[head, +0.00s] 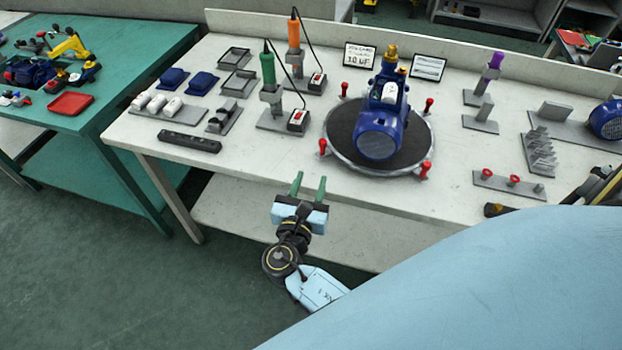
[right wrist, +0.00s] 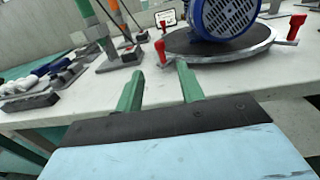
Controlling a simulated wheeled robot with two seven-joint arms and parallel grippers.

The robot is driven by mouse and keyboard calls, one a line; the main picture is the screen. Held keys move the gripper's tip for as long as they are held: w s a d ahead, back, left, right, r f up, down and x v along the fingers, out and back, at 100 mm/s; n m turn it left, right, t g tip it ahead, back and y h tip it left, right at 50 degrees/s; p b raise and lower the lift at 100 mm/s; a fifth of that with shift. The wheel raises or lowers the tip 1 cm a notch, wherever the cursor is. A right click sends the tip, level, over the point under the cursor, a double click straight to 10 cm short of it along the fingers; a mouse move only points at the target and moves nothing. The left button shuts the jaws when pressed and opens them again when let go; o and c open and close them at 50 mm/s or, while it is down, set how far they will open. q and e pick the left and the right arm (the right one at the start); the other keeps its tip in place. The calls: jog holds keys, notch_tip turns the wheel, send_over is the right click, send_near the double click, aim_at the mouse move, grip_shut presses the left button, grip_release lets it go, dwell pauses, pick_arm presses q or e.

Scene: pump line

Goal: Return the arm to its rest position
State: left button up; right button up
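My right gripper (head: 309,183) is in front of the white workbench's front edge, left of the turntable. Its two green fingers stand apart with nothing between them. The right wrist view also shows this gripper (right wrist: 158,78) open and empty, its fingers pointing toward the bench. A blue pump (head: 381,118) with a brass top stands on the round dark turntable (head: 410,158), clear of the fingers. The pump's ribbed blue motor (right wrist: 228,14) shows in the wrist view. My left gripper is not in view.
The white bench (head: 255,160) carries a green-handled tool (head: 268,68), an orange-handled tool (head: 294,32), a black strip (head: 189,142) and grey fixtures (head: 538,150). Red knobs (head: 425,167) ring the turntable. A green table (head: 120,75) stands at the left. Floor at the lower left is clear.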

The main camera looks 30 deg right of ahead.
dwell(0.3)
jog(key=s+f+m+g+y, duration=0.35)
jog(key=s+f, duration=0.25)
jog(key=f, duration=0.7)
jog(key=s+f+m+g+y, duration=0.25)
jog(key=s+f+y, duration=0.2)
jog(key=f, duration=0.85)
jog(key=s+f+m+g+y, duration=0.1)
jog(key=s+f+m, duration=0.3)
jog(key=s, duration=0.5)
jog(key=s+f+m+g+y, duration=0.2)
jog(key=s+f+m, duration=0.3)
jog(key=s+m, duration=0.3)
jog(key=s+f+m+g+y, duration=0.2)
jog(key=s+f+m, duration=0.3)
jog(key=s, duration=0.6)
jog(key=shift+d+m+g, duration=0.3)
jog(key=shift+d+m, duration=0.1)
jog(key=shift+m, duration=0.2)
jog(key=shift+f, duration=0.1)
